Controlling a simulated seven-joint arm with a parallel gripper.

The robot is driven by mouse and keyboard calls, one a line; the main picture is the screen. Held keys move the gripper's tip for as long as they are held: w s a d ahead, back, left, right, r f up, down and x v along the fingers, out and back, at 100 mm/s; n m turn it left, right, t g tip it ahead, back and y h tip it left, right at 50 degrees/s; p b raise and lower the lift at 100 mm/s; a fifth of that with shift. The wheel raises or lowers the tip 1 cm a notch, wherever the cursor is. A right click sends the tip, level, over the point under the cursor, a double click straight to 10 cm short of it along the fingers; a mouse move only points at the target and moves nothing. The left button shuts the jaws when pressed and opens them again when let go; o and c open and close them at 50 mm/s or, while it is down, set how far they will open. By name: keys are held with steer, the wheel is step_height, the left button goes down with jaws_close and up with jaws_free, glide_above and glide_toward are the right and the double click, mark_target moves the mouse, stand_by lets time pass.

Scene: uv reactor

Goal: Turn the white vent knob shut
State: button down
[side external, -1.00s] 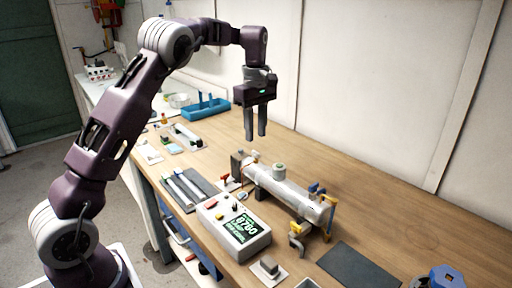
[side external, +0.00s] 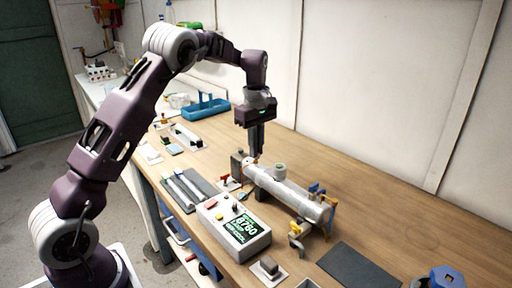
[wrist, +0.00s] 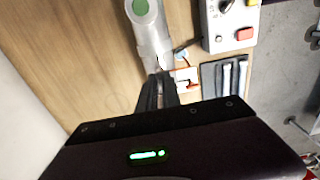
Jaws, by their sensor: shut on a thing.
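The reactor (side external: 290,195) is a pale grey horizontal cylinder on the wooden bench, with a green-topped port (side external: 280,169) on its upper side. In the wrist view its cylinder (wrist: 152,40) runs up from the fingertips. The white vent knob (side external: 250,161) is a small pale spot at the reactor's left end, mostly hidden by the fingers. My gripper (side external: 255,153) points straight down over that end, its fingers closed on the knob. In the wrist view my gripper (wrist: 160,77) covers the knob, so its angle cannot be read.
A control box (side external: 234,226) with a lit display stands in front of the reactor. A red-handled valve (side external: 226,180) is close left of the gripper.

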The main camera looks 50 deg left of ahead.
steer(key=m, duration=0.4)
steer(key=shift+m, duration=0.4)
steer(key=m, duration=0.4)
steer(key=shift+m, duration=0.3)
steer(key=m, duration=0.4)
steer(key=shift+m, duration=2.3)
steer(key=c, duration=1.5)
jaws_free()
steer(key=shift+c, duration=0.2)
